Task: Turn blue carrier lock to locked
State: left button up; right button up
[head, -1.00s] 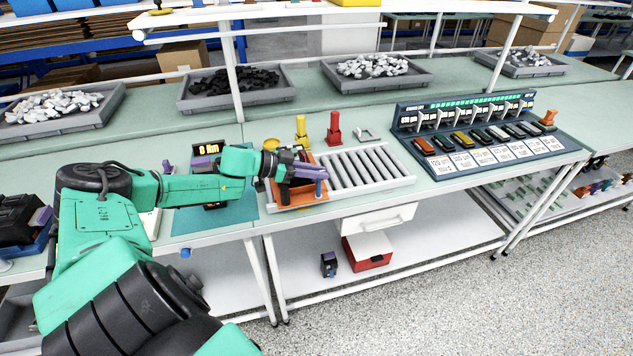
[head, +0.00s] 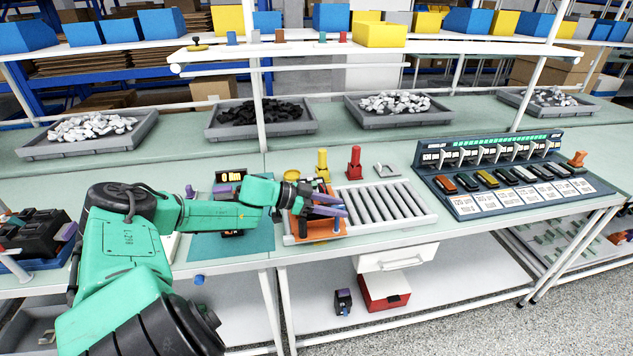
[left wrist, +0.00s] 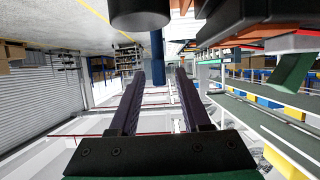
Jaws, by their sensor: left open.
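An orange carrier (head: 325,233) sits on the left end of the grey roller conveyor (head: 428,220). My left gripper (head: 342,205), with purple fingers, is over the carrier and hides much of it. Its fingers are apart. In the left wrist view, a blue post (left wrist: 158,72) shows in the gap between the open fingers (left wrist: 158,80), apparently the blue carrier lock. I cannot tell whether the fingers touch it, nor which way the lock is turned. My right gripper is not in view.
A yellow post (head: 322,163) and a red post (head: 355,162) stand behind the conveyor. A dark breaker rack (head: 490,150) with a row of breakers is to the right. A small display (head: 230,176) stands left of the conveyor. Grey bins line the back.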

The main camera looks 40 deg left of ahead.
pick_arm(q)
jog(key=p+v, duration=0.1)
jog(key=v, duration=1.2)
jog(key=shift+s+a+r, duration=0.15)
jog(key=shift+s+r, duration=0.05)
jog(key=shift+s, duration=0.1)
